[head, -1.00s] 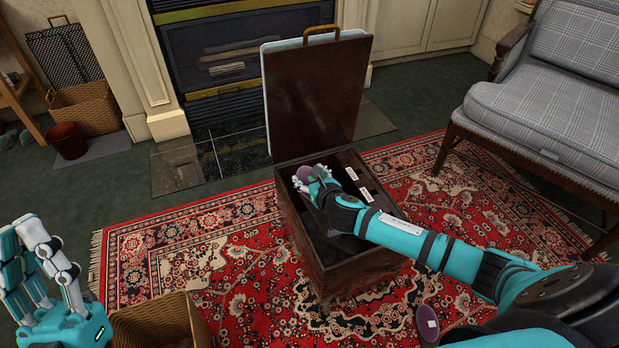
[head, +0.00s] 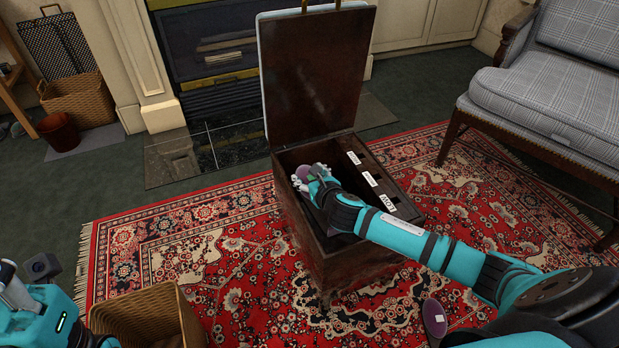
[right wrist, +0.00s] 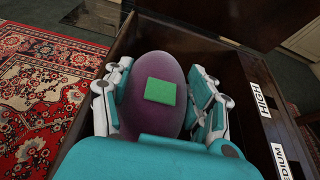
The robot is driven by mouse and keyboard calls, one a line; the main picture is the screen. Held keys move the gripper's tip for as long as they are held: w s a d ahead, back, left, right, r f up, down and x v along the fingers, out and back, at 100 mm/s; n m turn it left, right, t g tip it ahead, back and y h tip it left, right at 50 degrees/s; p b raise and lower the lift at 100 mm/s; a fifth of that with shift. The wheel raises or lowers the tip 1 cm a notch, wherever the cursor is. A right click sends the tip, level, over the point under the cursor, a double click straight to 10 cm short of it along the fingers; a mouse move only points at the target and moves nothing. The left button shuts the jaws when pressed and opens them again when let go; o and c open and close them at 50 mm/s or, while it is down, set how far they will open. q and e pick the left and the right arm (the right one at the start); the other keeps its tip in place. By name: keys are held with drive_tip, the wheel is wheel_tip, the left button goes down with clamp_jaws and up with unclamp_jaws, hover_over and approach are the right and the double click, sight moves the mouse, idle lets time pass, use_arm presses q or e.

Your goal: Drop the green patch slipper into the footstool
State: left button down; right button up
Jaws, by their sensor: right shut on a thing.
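The footstool (head: 310,245) stands on the red rug with its lid (head: 315,85) raised upright. My right gripper (head: 315,178) is in the open top of the footstool, shut on the green patch slipper (head: 302,173). In the right wrist view the slipper (right wrist: 145,65) is a purple oval with a green square patch, held between the fingers of the right gripper (right wrist: 160,100). The footstool's dark rim (right wrist: 245,85) surrounds it. The slipper's underside is hidden. My left gripper (head: 20,290) is at the lower left edge, partly cut off.
Labels along the footstool's right side include HIGH (right wrist: 262,100) and MEDIUM (right wrist: 282,160). Another purple slipper with a pale patch (head: 434,318) lies on the rug (head: 190,240) at the lower right. A wicker basket (head: 135,310) stands at lower left, and a plaid seat (head: 545,105) at right.

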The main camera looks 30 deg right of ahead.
drive_tip(key=o, duration=1.3)
drive_tip(key=shift+a, duration=0.1)
drive_tip(key=v, duration=1.2)
drive_tip(key=shift+f, duration=0.1)
